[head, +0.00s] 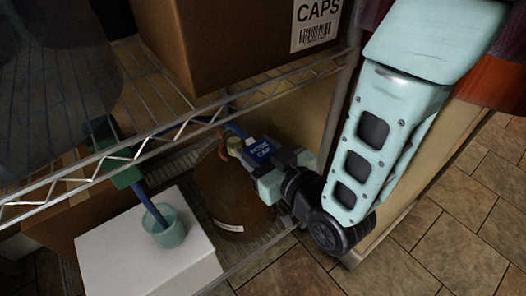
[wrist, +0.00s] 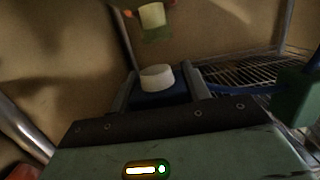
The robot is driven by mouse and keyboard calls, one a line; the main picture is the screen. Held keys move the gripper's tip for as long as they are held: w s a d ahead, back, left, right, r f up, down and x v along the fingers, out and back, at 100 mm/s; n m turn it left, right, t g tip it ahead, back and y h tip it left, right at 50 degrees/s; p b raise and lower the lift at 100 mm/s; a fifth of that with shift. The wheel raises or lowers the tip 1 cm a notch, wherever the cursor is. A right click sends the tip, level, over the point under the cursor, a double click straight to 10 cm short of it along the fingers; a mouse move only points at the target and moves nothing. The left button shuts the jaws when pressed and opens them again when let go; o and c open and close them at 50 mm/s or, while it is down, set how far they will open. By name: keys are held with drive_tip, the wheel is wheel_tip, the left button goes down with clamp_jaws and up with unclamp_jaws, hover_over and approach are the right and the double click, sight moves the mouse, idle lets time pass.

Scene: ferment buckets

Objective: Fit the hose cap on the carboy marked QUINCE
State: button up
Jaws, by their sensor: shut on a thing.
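My gripper (head: 268,168) is shut on the blue hose cap (head: 261,148), lettered "HOSE CAP", on the lower shelf. In the wrist view the blue cap (wrist: 160,98) sits between the jaws with a round white piece (wrist: 157,78) on it. A brown, rounded carboy (head: 232,190) stands below and left of my gripper. Its pale label (head: 229,226) is too small to read. A pale neck-like piece (head: 235,146) shows just left of the cap. A pale cylinder (wrist: 152,15) stands beyond the cap in the wrist view, apart from the white piece.
A blue hose (wrist: 230,88) runs from the cap toward a green block (wrist: 294,97). A blue tube stands in a teal cup (head: 168,232) on a white box (head: 140,262). The wire shelf edge (head: 150,145) and a "CAPS" box (head: 235,40) are above. A metal post (head: 335,110) stands beside my arm.

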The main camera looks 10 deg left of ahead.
sight(231, 131)
drive_tip(key=shift+r+p+x, duration=0.1)
drive_tip(key=shift+r+x, duration=0.05)
drive_tip(key=shift+x, duration=0.95)
drive_tip(key=shift+r+p+x, duration=0.15)
drive_tip(key=shift+r+x, duration=0.05)
drive_tip(key=shift+x, duration=0.85)
drive_tip(key=shift+r+p+x, duration=0.1)
drive_tip(key=shift+r+x, duration=0.05)
drive_tip(key=shift+x, duration=0.95)
drive_tip(key=shift+b+x, duration=0.3)
drive_tip(key=shift+x, duration=1.85)
drive_tip(key=shift+r, duration=0.1)
drive_tip(key=shift+f+b, duration=1)
drive_tip(key=shift+f, duration=0.05)
drive_tip(key=o, duration=1.1)
drive_tip(key=shift+c, duration=0.2)
drive_tip(key=shift+s, duration=0.1)
drive_tip(key=p+v, duration=0.4)
drive_tip(key=v, duration=1.3)
drive_tip(key=shift+p, duration=0.4)
